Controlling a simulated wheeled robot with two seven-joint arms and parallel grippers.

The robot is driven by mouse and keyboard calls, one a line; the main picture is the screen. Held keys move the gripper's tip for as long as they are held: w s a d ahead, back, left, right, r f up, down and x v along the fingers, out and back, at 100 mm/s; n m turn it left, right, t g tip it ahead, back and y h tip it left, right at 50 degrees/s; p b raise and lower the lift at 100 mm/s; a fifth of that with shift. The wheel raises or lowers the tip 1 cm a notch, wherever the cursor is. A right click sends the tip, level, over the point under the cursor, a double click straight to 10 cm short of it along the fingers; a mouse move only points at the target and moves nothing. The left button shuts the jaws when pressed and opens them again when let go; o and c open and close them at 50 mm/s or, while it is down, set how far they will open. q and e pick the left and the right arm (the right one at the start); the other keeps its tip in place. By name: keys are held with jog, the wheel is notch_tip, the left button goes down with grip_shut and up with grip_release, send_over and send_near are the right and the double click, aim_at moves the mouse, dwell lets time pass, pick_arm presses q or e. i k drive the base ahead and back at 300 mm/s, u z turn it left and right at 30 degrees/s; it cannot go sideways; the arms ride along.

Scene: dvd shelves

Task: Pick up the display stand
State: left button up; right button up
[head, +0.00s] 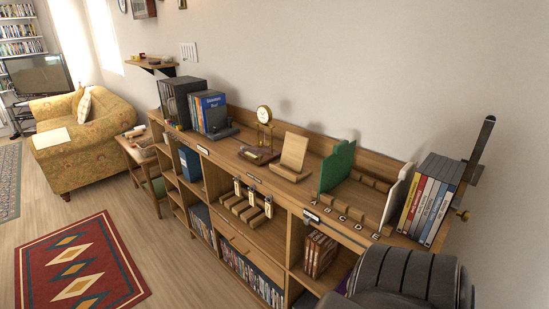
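The display stand looks to be the light wooden stand (293,155) with a tilted back plate and a flat foot. It stands upright on the top of the long wooden shelf unit (318,143), near the middle. Nothing rests on its plate, and nothing touches it from above. Neither of my grippers shows in the head view. A dark grey rounded part at the bottom right looks like my own arm and hides part of the shelf front.
A gold clock (264,122) stands left of the stand, and a green divider (337,166) stands to its right. DVD cases (429,198) fill the right end. A black box (180,100) stands at the left. A red rug (78,265) lies on open floor.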

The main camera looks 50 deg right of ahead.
aim_at(291, 167)
jog(key=i, duration=0.75)
jog(key=z, duration=2.05)
